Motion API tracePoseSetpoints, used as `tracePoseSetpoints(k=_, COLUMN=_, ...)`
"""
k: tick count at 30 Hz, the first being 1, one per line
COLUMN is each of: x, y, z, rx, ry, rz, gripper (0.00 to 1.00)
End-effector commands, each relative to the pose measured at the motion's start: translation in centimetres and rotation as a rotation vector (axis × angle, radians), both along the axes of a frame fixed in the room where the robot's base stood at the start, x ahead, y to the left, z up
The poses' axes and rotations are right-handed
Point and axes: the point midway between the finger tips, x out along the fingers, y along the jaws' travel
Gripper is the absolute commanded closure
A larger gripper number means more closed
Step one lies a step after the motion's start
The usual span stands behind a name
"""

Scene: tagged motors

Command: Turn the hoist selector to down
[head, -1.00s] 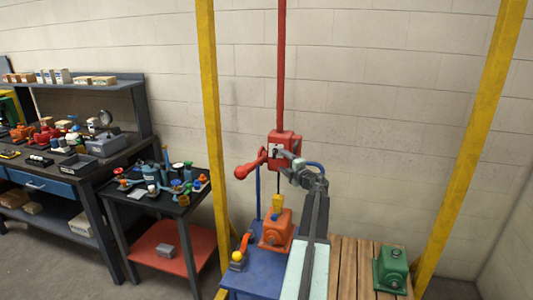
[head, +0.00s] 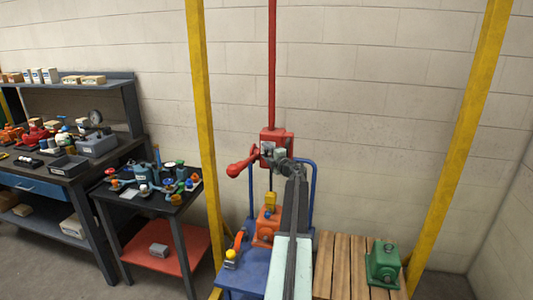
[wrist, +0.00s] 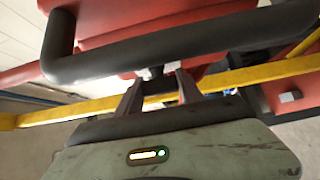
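The red hoist box (head: 277,137) hangs on a red pole, with a red lever (head: 240,167) reaching out to its left. My gripper (head: 270,156) is at the box's lower front, and the selector cannot be made out clearly in the head view. In the wrist view my gripper (wrist: 160,82) has its two dark fingers apart, with a small pale piece (wrist: 150,72) near their tips. I cannot tell if that piece is the selector or if the fingers touch it. The red box (wrist: 120,18) is behind a dark curved bar (wrist: 180,42) that crosses the wrist view.
An orange motor (head: 264,228) sits on a blue cart (head: 243,272) below the hoist. A green motor (head: 383,264) is on a wooden pallet (head: 335,262) at right. Yellow posts (head: 202,130) flank the hoist. A small table with valves (head: 150,195) stands left.

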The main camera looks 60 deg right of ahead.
Motion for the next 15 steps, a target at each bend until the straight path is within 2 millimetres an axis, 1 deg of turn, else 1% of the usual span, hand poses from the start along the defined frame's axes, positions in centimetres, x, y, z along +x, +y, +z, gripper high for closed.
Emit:
tracePoseSetpoints(k=1, x=-0.02, y=0.0, z=0.0, rx=0.0, ry=0.0, rz=0.0, gripper=0.73)
tracePoseSetpoints(k=2, x=-0.02, y=0.0, z=0.0, rx=0.0, ry=0.0, rz=0.0, gripper=0.82)
tracePoseSetpoints(k=3, x=-0.03, y=-0.01, z=0.0, rx=0.0, ry=0.0, rz=0.0, gripper=0.93)
tracePoseSetpoints(k=4, x=-0.04, y=0.0, z=0.0, rx=0.0, ry=0.0, rz=0.0, gripper=0.97)
tracePoseSetpoints(k=11, x=-0.07, y=-0.03, z=-0.2, rx=0.006, ry=-0.019, rz=-0.001, gripper=0.97)
tracePoseSetpoints(k=15, x=-0.09, y=-0.03, z=-0.48, rx=0.021, ry=-0.067, rz=-0.001, gripper=0.97)
